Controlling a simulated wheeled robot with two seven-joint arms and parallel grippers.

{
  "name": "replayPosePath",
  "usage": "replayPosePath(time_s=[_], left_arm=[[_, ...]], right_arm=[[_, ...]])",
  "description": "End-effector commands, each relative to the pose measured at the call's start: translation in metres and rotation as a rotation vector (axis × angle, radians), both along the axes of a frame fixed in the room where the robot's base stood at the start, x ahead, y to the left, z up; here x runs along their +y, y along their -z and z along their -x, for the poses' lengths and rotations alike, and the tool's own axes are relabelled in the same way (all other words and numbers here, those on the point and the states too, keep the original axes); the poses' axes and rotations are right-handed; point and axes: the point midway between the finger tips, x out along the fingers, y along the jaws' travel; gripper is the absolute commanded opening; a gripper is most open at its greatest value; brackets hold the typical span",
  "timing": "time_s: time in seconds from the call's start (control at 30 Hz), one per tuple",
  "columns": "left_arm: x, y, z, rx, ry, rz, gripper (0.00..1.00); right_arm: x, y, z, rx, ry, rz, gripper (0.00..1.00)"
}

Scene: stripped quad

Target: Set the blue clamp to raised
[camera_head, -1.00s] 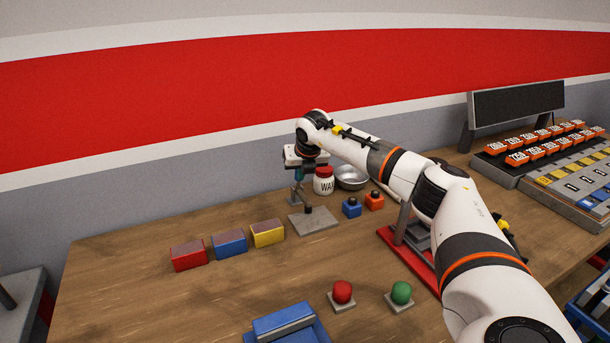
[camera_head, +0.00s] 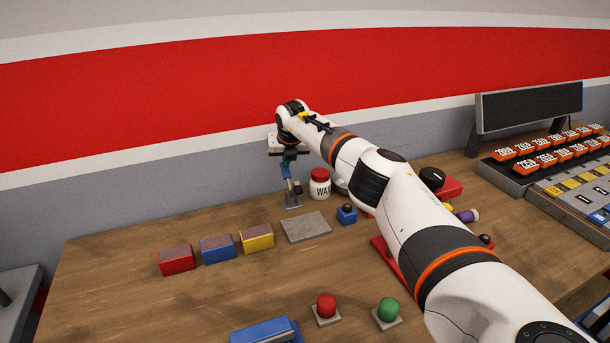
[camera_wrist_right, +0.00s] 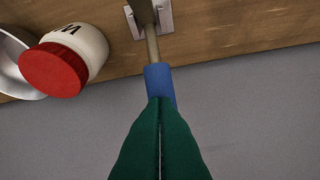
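The blue clamp shows in the head view as a metal stand with a blue handle (camera_head: 286,172) at the back of the bench, behind a bare grey plate (camera_head: 306,227). Its dark-tipped arm is lifted clear of the plate. My right gripper (camera_head: 288,157) is above the handle. In the right wrist view the green fingers (camera_wrist_right: 160,105) are together, with only a thin line between them. Their tips overlap the end of the blue sleeve (camera_wrist_right: 158,77) on the metal lever. Nothing is seen between the fingers, and the contact is partly hidden. My left gripper is out of view.
A white jar with a red lid (camera_head: 320,184) stands right of the clamp. A blue box with a black knob (camera_head: 346,215) is near the plate. Red, blue and yellow blocks (camera_head: 217,248) lie left. Red (camera_head: 326,306) and green (camera_head: 388,310) buttons are in front.

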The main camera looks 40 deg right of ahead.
Motion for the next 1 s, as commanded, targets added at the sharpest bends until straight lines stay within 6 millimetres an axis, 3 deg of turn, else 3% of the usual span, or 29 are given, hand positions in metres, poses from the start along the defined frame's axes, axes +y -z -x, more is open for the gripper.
replayPosePath(time_s=[0.3, 1.0], left_arm=[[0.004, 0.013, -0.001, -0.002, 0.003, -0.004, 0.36], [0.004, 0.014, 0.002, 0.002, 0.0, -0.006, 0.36]], right_arm=[[0.005, 0.006, -0.008, -0.002, -0.001, -0.001, 0.0], [0.004, 0.005, -0.009, -0.001, -0.003, 0.0, 0.0]])
